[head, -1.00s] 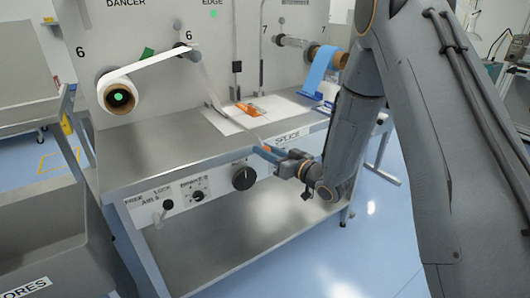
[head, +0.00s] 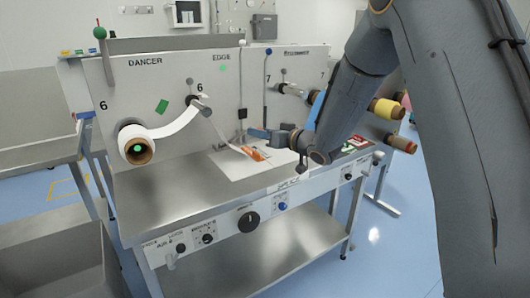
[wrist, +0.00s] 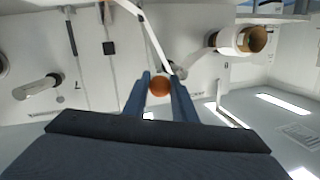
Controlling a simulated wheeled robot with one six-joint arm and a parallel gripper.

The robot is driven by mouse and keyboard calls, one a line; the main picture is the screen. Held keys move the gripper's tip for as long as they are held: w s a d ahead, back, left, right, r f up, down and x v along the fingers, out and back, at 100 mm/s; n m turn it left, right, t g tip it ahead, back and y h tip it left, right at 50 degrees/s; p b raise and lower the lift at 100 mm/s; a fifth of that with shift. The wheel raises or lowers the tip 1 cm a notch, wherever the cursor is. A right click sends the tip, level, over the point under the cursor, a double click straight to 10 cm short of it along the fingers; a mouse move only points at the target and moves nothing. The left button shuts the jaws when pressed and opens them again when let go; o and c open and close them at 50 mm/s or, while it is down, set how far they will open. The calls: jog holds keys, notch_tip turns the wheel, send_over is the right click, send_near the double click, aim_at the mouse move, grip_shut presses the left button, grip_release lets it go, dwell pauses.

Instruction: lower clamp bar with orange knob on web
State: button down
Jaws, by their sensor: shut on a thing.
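My gripper (head: 258,133) is above the splice table and points left. In the wrist view its two blue fingers (wrist: 159,95) are closed on a round orange knob (wrist: 159,86). The white web (head: 178,125) runs from the roll (head: 132,130) up to a roller (head: 199,102), then down toward the pale splice plate (head: 228,168).
The upright machine panel (head: 120,85) stands behind the table (head: 160,195). Control knobs, including a black one (head: 249,222), line the front edge. Yellow and red rolls (head: 386,109) stick out at right. The table's left part is bare. A grey bin (head: 60,255) stands at front left.

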jog(key=w+a+r, duration=0.1)
jog(key=r, duration=0.1)
jog(key=w+a+r+p, duration=0.1)
jog(key=w+r, duration=0.1)
jog(key=r, duration=0.1)
jog(key=w+a+r, duration=0.1)
jog(key=r, duration=0.1)
jog(key=shift+w+a+r+p, duration=0.1)
jog(key=shift+w+r+p, duration=0.15)
jog(key=shift+p, duration=0.15)
jog(key=shift+s, duration=0.1)
jog(key=c, duration=1.5)
grip_release()
jog(key=shift+o, duration=0.2)
jog(key=shift+d, duration=0.2)
jog(key=f+b+v, duration=0.1)
jog(key=b+v, duration=0.1)
jog(key=v, duration=0.5)
jog(key=shift+s+r, duration=0.25)
jog(key=shift+r, duration=0.3)
jog(key=shift+d, duration=0.15)
